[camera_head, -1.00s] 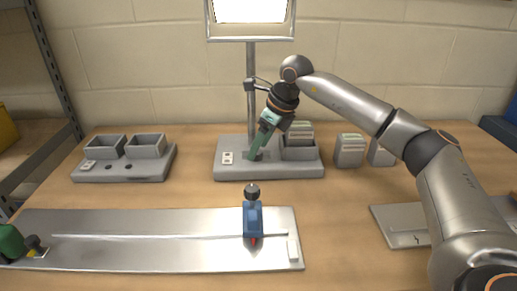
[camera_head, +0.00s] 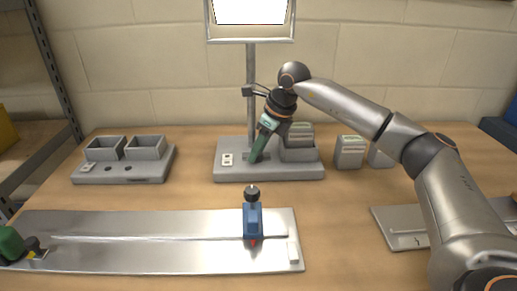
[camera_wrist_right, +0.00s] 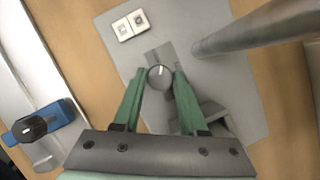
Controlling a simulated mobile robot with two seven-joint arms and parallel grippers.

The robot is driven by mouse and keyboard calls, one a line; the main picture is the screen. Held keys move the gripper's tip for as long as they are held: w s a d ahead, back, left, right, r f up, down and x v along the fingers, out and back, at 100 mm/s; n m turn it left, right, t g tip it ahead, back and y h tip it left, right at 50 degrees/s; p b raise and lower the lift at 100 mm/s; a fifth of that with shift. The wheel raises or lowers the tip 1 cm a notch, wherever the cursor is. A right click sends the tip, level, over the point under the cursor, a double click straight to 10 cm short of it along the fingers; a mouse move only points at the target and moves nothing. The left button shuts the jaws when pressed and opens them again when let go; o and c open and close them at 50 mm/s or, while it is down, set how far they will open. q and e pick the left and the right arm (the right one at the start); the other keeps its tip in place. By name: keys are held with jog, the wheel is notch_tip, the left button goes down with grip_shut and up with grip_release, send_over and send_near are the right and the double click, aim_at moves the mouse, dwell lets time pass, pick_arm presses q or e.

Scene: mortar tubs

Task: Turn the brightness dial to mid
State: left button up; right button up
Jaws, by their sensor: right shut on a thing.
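The brightness dial (camera_wrist_right: 159,77) is a small round dark grey knob with a pale pointer line on its top. It sits on the grey lamp base (camera_head: 270,173), in front of the lamp post. My right gripper (camera_wrist_right: 159,80) has its green fingers on both sides of the dial and is shut on it. In the head view my right gripper (camera_head: 254,157) reaches down onto the base and hides the dial. In the wrist view the pointer line points up, leaning slightly right.
The lamp post (camera_head: 251,95) rises close behind my right gripper, under a bright panel (camera_head: 249,11). A white two-button plate (camera_head: 228,159) is left of the dial. A blue slider block (camera_head: 252,220) with a black knob stands on the metal plate in front.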

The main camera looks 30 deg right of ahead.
grip_shut()
jog(key=shift+m, duration=0.3)
jog(key=m+h+p, duration=0.1)
jog(key=m, duration=0.1)
jog(key=shift+a+r+m, duration=0.1)
jog(key=shift+m, duration=0.2)
jog(key=m+h, duration=0.1)
jog(key=m, duration=0.1)
jog(key=m+h, duration=0.1)
jog(key=m, duration=0.1)
jog(key=shift+a+m+t, duration=0.15)
jog(key=shift+m+t, duration=0.15)
jog(key=shift+t, duration=0.1)
jog(key=shift+m+g+h+p, duration=0.35)
jog(key=shift+m+h, duration=0.35)
jog(key=shift+m, duration=1.5)
